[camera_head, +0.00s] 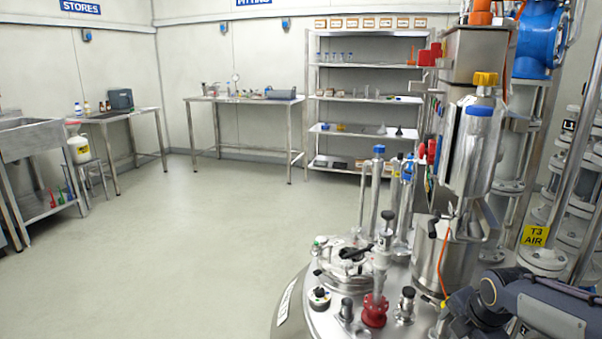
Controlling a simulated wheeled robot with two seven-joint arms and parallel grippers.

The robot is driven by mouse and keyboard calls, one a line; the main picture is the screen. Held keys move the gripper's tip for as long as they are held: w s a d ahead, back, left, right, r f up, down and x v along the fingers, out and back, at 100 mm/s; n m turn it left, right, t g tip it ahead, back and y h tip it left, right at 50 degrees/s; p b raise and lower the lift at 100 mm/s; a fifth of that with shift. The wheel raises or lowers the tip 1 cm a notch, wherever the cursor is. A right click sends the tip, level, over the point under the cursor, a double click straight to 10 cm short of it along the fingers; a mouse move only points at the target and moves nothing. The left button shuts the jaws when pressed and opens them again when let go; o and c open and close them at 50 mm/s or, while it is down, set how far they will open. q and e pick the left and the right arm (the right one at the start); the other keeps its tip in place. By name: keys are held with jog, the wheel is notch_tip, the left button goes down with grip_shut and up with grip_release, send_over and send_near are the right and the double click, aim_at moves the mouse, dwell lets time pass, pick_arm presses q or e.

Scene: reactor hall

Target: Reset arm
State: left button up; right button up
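My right arm (555,305), dark grey and black, comes in at the bottom right corner. It reaches leftward, low beside the steel reactor vessel's lid (320,325). Its black end (465,318) is partly cut off by the lower picture edge, and I cannot make out fingertips or anything held. Whether it touches the lid fittings cannot be told. My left arm and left gripper do not show.
The lid carries a red flanged valve (375,311), black knobs and upright tubes. A steel cylinder (470,150) and pipes with a yellow T3 AIR tag (535,236) crowd the right. A shelf rack (365,100) and benches stand behind. The floor (170,250) at left is clear.

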jog(key=s+a+r+m+y, duration=0.1)
jog(key=s+a+m, duration=0.3)
jog(key=s+m, duration=0.4)
jog(key=s+a+m+t+y, duration=0.1)
jog(key=s+a+m+y, duration=0.1)
jog(key=s+a+m, duration=0.4)
jog(key=s+a+r+m+y, duration=0.1)
jog(key=s+a+m, duration=0.1)
jog(key=s+m, duration=0.8)
pick_arm(q)
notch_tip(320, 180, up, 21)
jog(key=p, duration=2.1)
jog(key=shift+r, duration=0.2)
pick_arm(e)
notch_tip(320, 180, up, 21)
jog(key=s, duration=0.1)
jog(key=shift+a+r, duration=0.15)
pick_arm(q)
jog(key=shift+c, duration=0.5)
pick_arm(e)
jog(key=shift+c, duration=0.4)
